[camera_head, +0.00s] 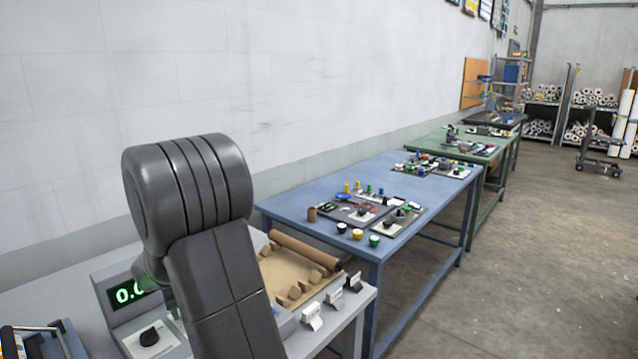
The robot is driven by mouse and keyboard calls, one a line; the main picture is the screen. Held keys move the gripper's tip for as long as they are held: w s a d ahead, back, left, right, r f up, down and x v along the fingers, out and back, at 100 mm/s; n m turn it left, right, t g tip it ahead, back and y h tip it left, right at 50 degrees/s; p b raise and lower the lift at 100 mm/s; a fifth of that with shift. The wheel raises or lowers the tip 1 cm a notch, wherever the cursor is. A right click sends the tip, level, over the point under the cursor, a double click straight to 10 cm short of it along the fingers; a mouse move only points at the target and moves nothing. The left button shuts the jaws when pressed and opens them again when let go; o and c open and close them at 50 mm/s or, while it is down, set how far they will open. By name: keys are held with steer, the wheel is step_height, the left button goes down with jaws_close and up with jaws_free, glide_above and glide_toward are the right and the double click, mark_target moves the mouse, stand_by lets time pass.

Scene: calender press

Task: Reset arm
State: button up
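A large dark grey ribbed link of my own arm (200,215) fills the lower left and middle of the head view. It stands in front of a grey bench. My gripper is not in the picture, so its opening and anything in it are hidden.
The grey bench (352,298) carries a green digital display (128,291), a black knob (149,337) and a brown sheet with a roll (305,250). A blue table (275,203) with small parts and a green table (425,143) stand beyond. Floor at right (560,260) is clear.

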steer(key=shift+a+m+t+h+b, duration=0.1)
steer(key=shift+m+t+h+b, duration=0.35)
steer(key=shift+m, duration=1.05)
steer(key=v, duration=1)
steer(key=shift+r+b, duration=0.15)
steer(key=shift+b, duration=0.3)
steer(key=shift+w+g, duration=0.1)
steer(key=shift+g, duration=0.15)
